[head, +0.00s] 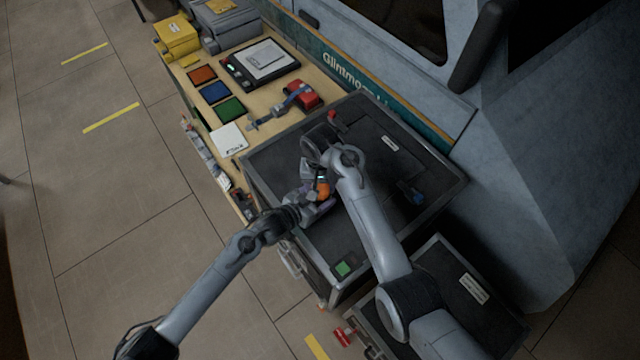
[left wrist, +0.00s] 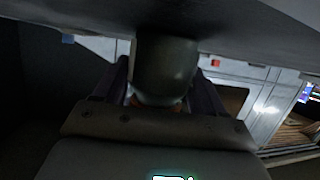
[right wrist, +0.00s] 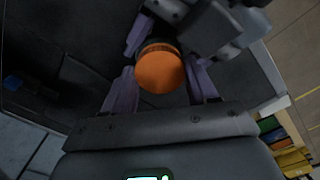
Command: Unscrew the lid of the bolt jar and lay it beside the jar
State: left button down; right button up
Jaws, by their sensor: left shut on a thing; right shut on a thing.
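The bolt jar has an orange lid (head: 323,190), seen over the dark worktop in the head view. The lid fills the space between the fingers of my right gripper (right wrist: 160,88) in the right wrist view, and that gripper is shut on it. My left gripper (head: 313,203) is shut on the jar body, a dark greenish cylinder (left wrist: 165,68) between its fingers in the left wrist view. A strip of orange shows at the jar's end there. The lid sits at the end of the jar; I cannot tell if there is a gap. The arms hide most of the jar in the head view.
The dark worktop (head: 280,165) has free room around the grippers. A small blue item (head: 410,193) and a green square (head: 343,268) lie on it. A red tool (head: 300,94), coloured trays (head: 214,92) and a white card (head: 228,138) lie on the wooden bench beyond. The van wall borders the right.

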jog(key=shift+n, duration=0.5)
jog(key=o, duration=1.2)
jog(key=shift+c, duration=0.2)
jog(key=shift+r, duration=0.15)
jog(key=shift+r, duration=2.2)
jog(key=shift+c, duration=0.4)
jog(key=shift+r+m, duration=1.2)
jog(key=shift+r, duration=0.35)
jog(key=shift+f, duration=3.9)
